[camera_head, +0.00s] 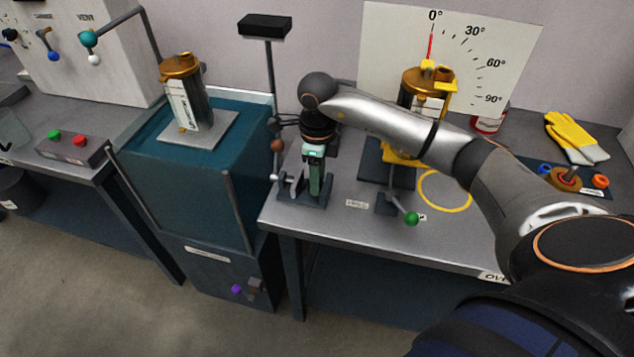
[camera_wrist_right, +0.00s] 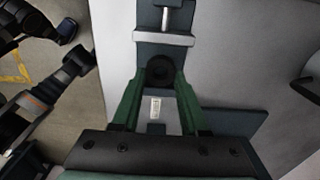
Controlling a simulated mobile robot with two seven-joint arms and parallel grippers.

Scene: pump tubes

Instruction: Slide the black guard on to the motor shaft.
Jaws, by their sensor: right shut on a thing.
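My right gripper (camera_head: 313,172) reaches down over a small dark fixture (camera_head: 287,196) near the front left corner of the grey bench. In the right wrist view its two green fingers (camera_wrist_right: 156,103) close in on a round black piece (camera_wrist_right: 160,70), which looks like the black guard. The piece lies between the fingertips, right beside a pale cross bar (camera_wrist_right: 163,39) of the fixture. A thin metal rod (camera_wrist_right: 165,18) shows beyond the bar; I cannot tell whether it is the motor shaft. The guard is hidden in the head view.
A brass-topped cylinder (camera_head: 425,84) stands behind my right arm, before an angle scale (camera_head: 480,62). A green-knobbed lever (camera_head: 411,218) and a yellow ring (camera_head: 446,192) are to the right. A teal cabinet (camera_head: 185,190) stands left of the bench, with a thin post (camera_head: 271,75) near the gripper.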

